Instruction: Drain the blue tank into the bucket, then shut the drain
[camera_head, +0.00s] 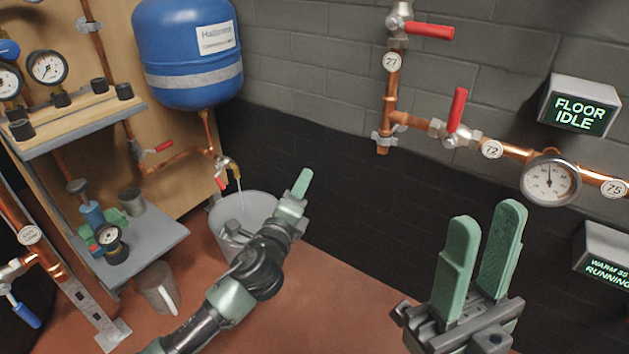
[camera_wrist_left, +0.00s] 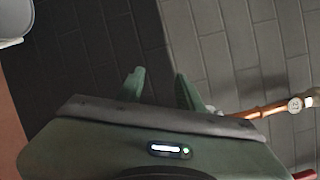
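The blue tank (camera_head: 190,60) hangs on the wall at the upper left. A copper pipe runs down from it to a brass drain tap (camera_head: 224,165) with a small red handle (camera_head: 221,183). A thin pale streak, like running water, drops from the tap into the grey bucket (camera_head: 226,222) on the floor. My left gripper (camera_head: 303,182) is to the right of the bucket and apart from the tap. In the left wrist view its fingers (camera_wrist_left: 162,88) are apart and empty. My right gripper (camera_head: 488,245) is open and empty at the lower right.
A wooden board with shelves, gauges (camera_head: 47,67) and a metal cup (camera_head: 132,201) stands at left. A jug (camera_head: 158,288) is on the floor. Red-handled valves (camera_head: 455,125), pipes and a dial (camera_head: 549,177) line the right wall. Floor between the arms is clear.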

